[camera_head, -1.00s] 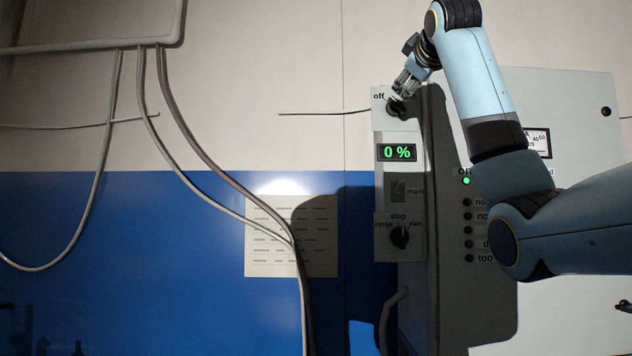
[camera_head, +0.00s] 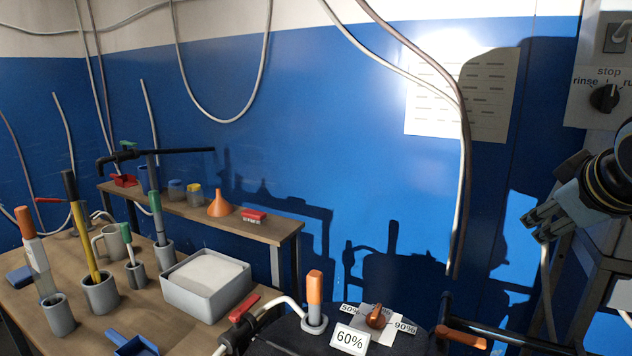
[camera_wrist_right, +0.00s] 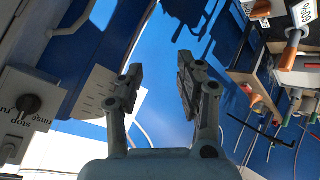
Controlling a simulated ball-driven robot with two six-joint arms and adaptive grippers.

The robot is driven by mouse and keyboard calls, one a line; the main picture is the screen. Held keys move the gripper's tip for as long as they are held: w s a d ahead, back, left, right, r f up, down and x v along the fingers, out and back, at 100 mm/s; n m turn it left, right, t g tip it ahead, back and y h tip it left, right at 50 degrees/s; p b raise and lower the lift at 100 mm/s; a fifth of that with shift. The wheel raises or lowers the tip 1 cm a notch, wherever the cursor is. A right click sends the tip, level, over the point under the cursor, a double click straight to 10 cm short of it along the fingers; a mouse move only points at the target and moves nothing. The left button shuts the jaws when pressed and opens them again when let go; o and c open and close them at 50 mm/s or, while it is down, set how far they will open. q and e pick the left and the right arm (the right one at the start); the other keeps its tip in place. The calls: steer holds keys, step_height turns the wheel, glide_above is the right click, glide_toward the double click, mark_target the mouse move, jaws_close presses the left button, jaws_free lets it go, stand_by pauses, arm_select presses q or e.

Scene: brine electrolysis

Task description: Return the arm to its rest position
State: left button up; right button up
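My right gripper (camera_head: 540,222) is at the right edge of the head view, below the rinse/stop/run knob (camera_head: 604,98) and clear of it. In the right wrist view its two fingers (camera_wrist_right: 160,78) stand apart with nothing between them, so it is open and empty. The knob also shows at the left of the wrist view (camera_wrist_right: 28,104). Most of my right arm is cut off by the right edge of the head view. My left gripper is in neither view.
A wooden bench (camera_head: 118,320) at left carries beakers, a white tray (camera_head: 207,311) and tools. A low shelf (camera_head: 277,233) behind it holds an orange funnel (camera_head: 219,204). A dark round-topped stand with a 60% card (camera_head: 350,340) is at front. Hoses hang along the wall.

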steer(key=s+a+f+m+g+y, duration=0.1)
steer(key=s+a+f+g, duration=0.15)
steer(key=s+f, duration=0.55)
steer(key=s+a+f+m+g, duration=0.1)
steer(key=s+a+f+g, duration=0.2)
steer(key=s, duration=0.8)
steer(key=s+a+f+m+g+y, duration=0.1)
steer(key=s+a+f, duration=0.1)
steer(key=s+f, duration=0.65)
step_height(320, 180, down, 38)
steer(key=s+d+b, duration=0.2)
steer(key=s+b, duration=0.1)
steer(key=b, duration=1)
steer(key=s+f+b, duration=0.3)
steer(key=s+f, duration=0.3)
steer(key=f, duration=0.3)
steer(key=s+d+f+g+b, duration=0.1)
steer(key=s+f+b, duration=0.3)
steer(key=f, duration=0.5)
steer(key=s+f+g+b, duration=0.1)
steer(key=s+f+b, duration=0.3)
steer(key=s+f, duration=0.4)
steer(key=shift+s+d+f+m, duration=0.2)
steer(key=shift+f+m, duration=0.1)
steer(key=shift+f, duration=0.25)
